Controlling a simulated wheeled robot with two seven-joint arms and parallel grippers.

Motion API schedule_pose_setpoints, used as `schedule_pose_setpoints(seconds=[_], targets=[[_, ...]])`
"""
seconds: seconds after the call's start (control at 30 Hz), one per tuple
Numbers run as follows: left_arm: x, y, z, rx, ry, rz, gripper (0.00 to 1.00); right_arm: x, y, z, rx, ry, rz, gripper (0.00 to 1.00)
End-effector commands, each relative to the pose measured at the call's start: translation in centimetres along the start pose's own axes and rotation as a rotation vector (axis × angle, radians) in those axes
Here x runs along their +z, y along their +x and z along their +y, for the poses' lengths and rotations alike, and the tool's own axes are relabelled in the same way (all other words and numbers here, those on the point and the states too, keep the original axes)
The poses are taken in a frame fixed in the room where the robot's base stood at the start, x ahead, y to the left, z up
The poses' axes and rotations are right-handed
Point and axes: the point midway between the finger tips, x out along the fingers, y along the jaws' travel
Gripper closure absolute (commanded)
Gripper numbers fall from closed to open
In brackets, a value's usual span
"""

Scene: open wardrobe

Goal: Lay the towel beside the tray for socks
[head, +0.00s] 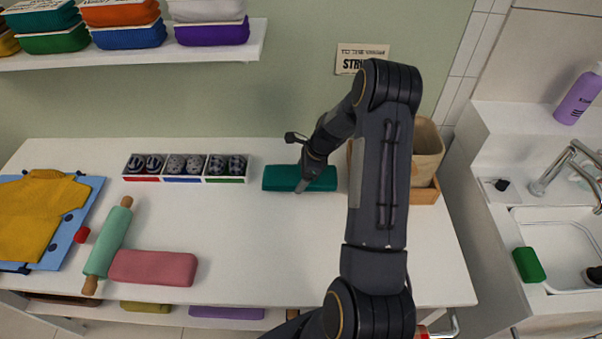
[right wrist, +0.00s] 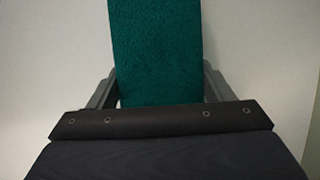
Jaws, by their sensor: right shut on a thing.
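The teal folded towel (head: 280,178) is at the back of the white table, just right of the sock tray (head: 184,180), with a narrow gap between them. My right gripper (head: 304,185) is shut on the towel from above. In the right wrist view the towel (right wrist: 156,45) sits between the two fingers (right wrist: 160,92). It looks level and on or very near the table top; I cannot tell which. The tray holds rolled grey socks in three compartments with red, blue and green fronts. My left gripper is not in view.
A pink folded towel (head: 153,268), a green rolling pin (head: 108,240) and a yellow shirt (head: 38,212) on a blue board lie at the left. A shelf (head: 130,57) hangs above. The table's middle is clear.

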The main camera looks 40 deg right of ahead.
Motion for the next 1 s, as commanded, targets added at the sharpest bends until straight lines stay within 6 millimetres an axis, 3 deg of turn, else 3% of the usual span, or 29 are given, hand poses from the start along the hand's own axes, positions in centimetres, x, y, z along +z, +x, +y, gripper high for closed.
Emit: schedule_pose_setpoints(seconds=[0.2, 1.0], targets=[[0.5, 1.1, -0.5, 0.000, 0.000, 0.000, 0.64, -0.7, 1.6, -0.1, -0.001, -0.001, 0.000, 0.39], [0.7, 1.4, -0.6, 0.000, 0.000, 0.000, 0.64, -0.9, 2.1, 0.0, -0.001, -0.001, 0.000, 0.39]])
